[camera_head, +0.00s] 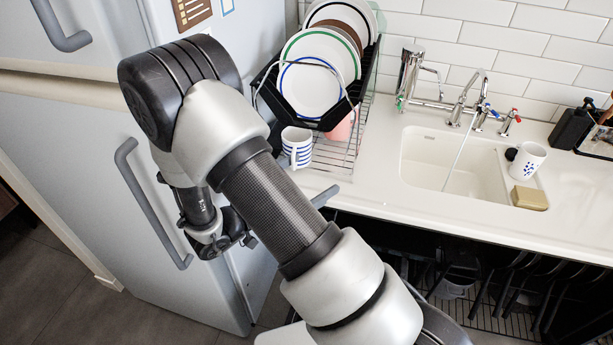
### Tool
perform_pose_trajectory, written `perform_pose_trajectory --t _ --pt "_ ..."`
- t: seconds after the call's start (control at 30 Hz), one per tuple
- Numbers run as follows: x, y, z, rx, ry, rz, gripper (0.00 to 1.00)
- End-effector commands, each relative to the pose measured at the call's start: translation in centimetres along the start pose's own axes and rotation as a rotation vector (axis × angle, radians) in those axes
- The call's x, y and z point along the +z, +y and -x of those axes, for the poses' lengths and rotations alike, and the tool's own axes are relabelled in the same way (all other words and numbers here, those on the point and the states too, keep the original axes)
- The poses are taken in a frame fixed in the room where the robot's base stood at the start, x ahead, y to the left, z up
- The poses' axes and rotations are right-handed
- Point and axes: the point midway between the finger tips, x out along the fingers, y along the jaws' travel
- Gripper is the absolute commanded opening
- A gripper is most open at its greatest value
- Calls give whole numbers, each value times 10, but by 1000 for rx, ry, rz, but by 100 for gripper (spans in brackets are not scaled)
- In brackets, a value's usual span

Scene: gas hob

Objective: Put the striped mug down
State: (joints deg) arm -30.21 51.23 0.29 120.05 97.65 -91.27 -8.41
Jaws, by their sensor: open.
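The striped mug (297,150) is white with blue bands. It stands upright at the left front of the wire dish rack, below the plates; whether its base rests on the rack or the counter is unclear. My gripper (246,238) is open, lower left of the mug and apart from it, in front of the fridge side. My own arm link partly hides the gripper, so its fingertips are hard to make out. Nothing shows between the jaws.
The dish rack (352,143) holds several plates (310,90) and a pink cup (341,127). A white sink (450,160) with taps lies right, with another patterned mug (527,160) and a sponge (529,198) beside it. The fridge (90,140) with handles stands left.

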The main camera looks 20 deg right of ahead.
Motion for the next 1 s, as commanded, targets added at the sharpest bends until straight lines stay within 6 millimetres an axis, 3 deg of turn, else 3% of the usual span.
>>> perform_pose_trajectory --t 0.17,0.53,1.0 --pt "0 -1 11 -3 0 0 100" --pt "0 -1 68 -2 0 -1 100" --pt "0 -1 75 -3 -5 -4 100"
